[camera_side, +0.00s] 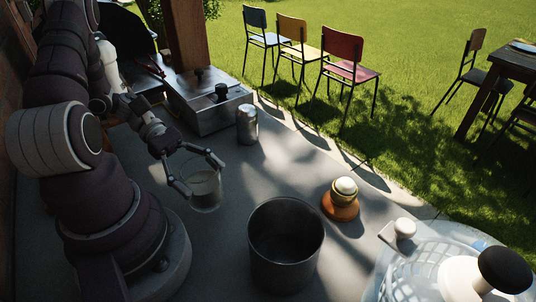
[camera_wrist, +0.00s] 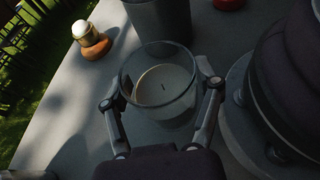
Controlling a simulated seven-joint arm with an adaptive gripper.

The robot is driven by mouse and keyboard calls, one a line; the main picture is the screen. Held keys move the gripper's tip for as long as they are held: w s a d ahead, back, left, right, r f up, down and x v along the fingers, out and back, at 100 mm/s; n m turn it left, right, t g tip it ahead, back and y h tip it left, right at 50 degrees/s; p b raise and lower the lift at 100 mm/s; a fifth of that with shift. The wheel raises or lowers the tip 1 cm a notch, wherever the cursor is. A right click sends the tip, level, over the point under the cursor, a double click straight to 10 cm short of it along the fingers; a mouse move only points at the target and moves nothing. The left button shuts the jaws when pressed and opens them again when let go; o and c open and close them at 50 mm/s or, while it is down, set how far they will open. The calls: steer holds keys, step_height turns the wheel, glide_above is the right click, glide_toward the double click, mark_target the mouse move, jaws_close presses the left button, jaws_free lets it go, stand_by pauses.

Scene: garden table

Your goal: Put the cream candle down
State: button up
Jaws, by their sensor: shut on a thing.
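The cream candle (camera_side: 203,190) sits in a clear glass jar and is upright in the side view. My gripper (camera_side: 199,175) is shut on the jar, with one finger on each side of it. In the wrist view the candle (camera_wrist: 160,88) shows its pale wax and dark wick inside the glass, between my two fingers (camera_wrist: 166,93). The jar is low over the grey tabletop (camera_side: 215,245); I cannot tell whether its base touches it.
A dark metal pot (camera_side: 286,245) stands to the right of the candle. A metal canister (camera_side: 247,124) and a metal box with knobs (camera_side: 207,105) are behind. Bare tabletop surrounds the jar.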

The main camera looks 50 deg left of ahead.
steer(key=shift+w+a+r+n+t, duration=0.1)
steer(key=shift+w+r+n+t, duration=0.2)
steer(key=shift+n+t, duration=0.15)
steer(key=shift+y, duration=0.3)
steer(key=w, duration=0.5)
steer(key=w+a+f, duration=0.1)
steer(key=w, duration=0.9)
steer(key=shift+a+f, duration=0.25)
steer(key=shift+a, duration=0.15)
steer(key=shift+w+a+f, duration=0.1)
steer(key=shift+w+f, duration=0.1)
steer(key=shift+f, duration=0.65)
steer(key=shift+w+f, duration=0.2)
steer(key=shift+f, duration=0.65)
steer(key=o, duration=1.2)
steer(key=shift+o, duration=0.2)
